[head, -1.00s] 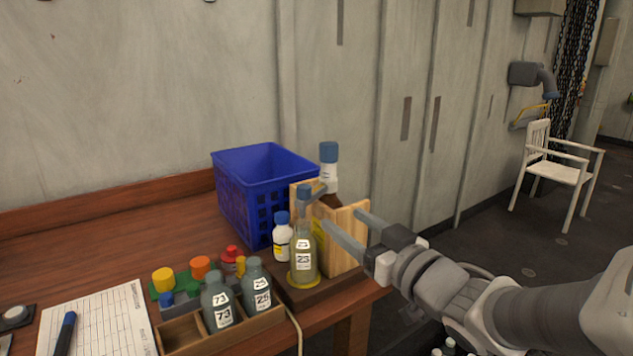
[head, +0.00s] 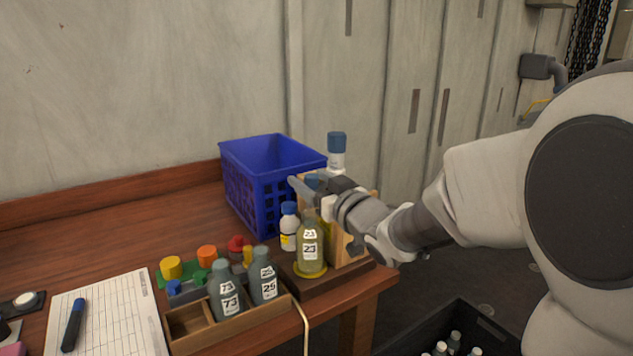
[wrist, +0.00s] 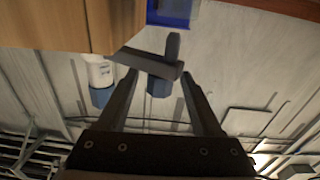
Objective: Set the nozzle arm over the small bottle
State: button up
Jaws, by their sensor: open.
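The nozzle arm (wrist: 150,64) is a dark grey bar with a short stub and a blue knob (wrist: 158,87). In the wrist view the knob lies between my open fingers. My gripper (wrist: 160,76) shows no clear grip on it. In the head view my gripper (head: 307,186) is beside the top of the wooden stand (head: 345,243) and hides most of the nozzle arm. Bottle 23 (head: 311,250), pale and yellowish, stands upright on a yellow ring just below. A small white bottle (head: 289,232) with a blue cap stands behind it to the left.
A blue crate (head: 262,150) stands behind. A wooden rack (head: 190,330) holds bottles 73 (head: 226,295) and 25 (head: 264,283). A cable (head: 304,325) hangs over the table edge. A dark bin with bottles is below right.

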grip_shut()
dwell(0.3)
dwell(1.1)
